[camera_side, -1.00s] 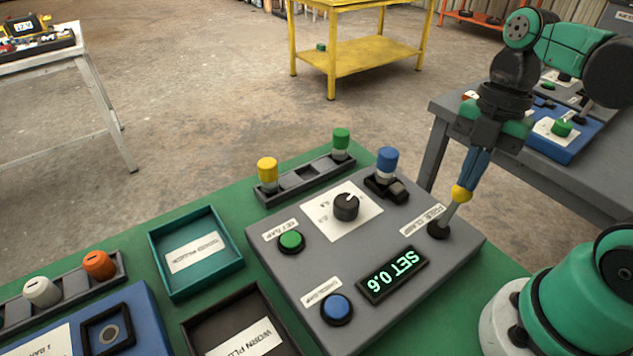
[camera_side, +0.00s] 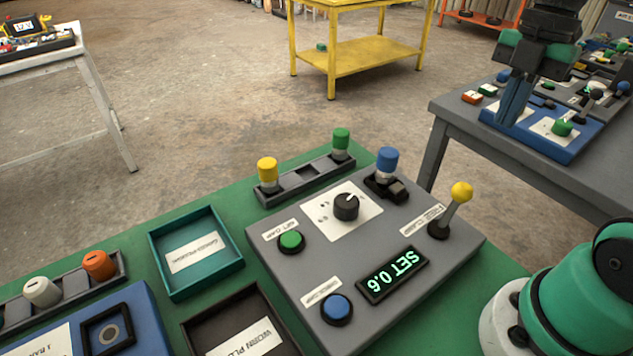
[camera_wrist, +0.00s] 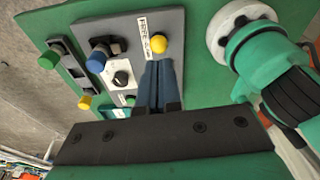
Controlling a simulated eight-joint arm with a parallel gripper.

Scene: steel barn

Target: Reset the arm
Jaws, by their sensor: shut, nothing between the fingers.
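My gripper (camera_side: 511,118) hangs at the upper right in the side view, fingers pointing down. Its two blue-grey fingers are together and hold nothing. In the wrist view the shut fingers (camera_wrist: 160,66) point toward the grey control panel (camera_wrist: 172,24). A lever with a yellow ball (camera_side: 461,192) stands tilted to the right on the same panel (camera_side: 340,275). The fingers are apart from the ball, above and beyond it in the side view. The ball also shows in the wrist view (camera_wrist: 160,43), just past the fingertips. The display (camera_side: 393,275) reads SET 0.6.
The panel carries a black knob (camera_side: 346,207), a green button (camera_side: 291,241), a blue button (camera_side: 337,308) and a blue-capped plug (camera_side: 387,160). A rack (camera_side: 305,178) holds yellow and green plugs. A teal tray (camera_side: 151,262) is left. A grey table (camera_side: 445,125) stands behind my gripper.

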